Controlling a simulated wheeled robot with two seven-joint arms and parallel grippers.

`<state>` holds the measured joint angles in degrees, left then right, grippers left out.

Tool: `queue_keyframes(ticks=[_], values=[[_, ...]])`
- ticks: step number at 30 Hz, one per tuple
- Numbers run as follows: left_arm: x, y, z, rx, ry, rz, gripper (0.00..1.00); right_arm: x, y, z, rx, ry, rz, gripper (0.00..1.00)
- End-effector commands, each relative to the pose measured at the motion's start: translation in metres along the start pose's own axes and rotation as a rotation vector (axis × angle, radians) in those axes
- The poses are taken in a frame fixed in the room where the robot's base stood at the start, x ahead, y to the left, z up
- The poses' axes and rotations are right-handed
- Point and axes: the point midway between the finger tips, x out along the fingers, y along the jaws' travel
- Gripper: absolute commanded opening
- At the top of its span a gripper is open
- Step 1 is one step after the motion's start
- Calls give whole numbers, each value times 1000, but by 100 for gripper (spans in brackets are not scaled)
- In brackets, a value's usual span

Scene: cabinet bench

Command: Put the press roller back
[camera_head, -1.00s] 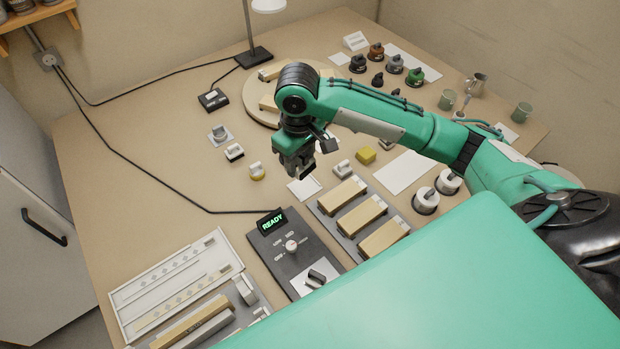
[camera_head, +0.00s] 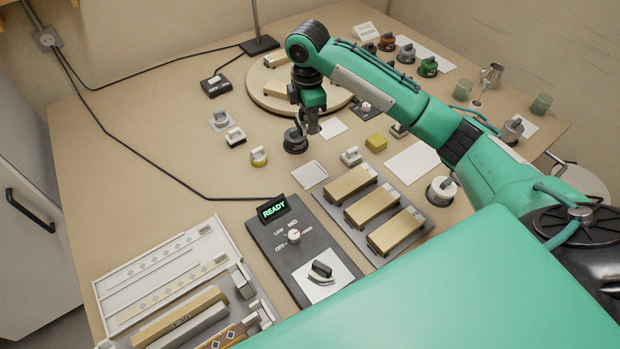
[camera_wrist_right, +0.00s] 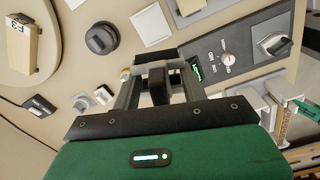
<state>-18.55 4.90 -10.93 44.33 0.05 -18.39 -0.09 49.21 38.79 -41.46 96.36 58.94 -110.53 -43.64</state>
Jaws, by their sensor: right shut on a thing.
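My right gripper (camera_head: 309,124) is above the bench, just in front of the round turntable (camera_head: 262,98). In the right wrist view, the jaws (camera_wrist_right: 157,88) are shut on a small piece with a black block and a light grey bar, which I take to be the press roller (camera_wrist_right: 158,90). Its full shape is hidden by the fingers. A dark round knobbed piece (camera_head: 295,141) stands on the bench below and beside the gripper; in the right wrist view (camera_wrist_right: 101,38) it is apart from the jaws. My left gripper is out of view.
A control box (camera_head: 303,254) with a READY display stands in front, beside a dark tray of wooden blocks (camera_head: 373,205). A white slotted panel (camera_head: 165,258) is at the left front.

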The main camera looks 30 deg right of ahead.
Motion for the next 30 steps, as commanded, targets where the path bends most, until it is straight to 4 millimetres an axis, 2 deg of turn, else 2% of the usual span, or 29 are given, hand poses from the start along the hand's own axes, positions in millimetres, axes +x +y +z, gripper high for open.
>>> queue_keyframes(ticks=[1,6,14,17,27,30], values=[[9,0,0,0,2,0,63,8,5,2,-44,2,-1,25],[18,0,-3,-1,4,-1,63,15,17,9,-188,6,-4,25],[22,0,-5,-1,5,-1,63,24,24,13,-279,9,-8,25],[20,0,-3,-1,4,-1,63,42,23,13,-282,8,-11,25],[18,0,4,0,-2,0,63,132,22,12,-281,8,-11,25],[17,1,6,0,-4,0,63,153,22,12,-280,9,-9,25]])
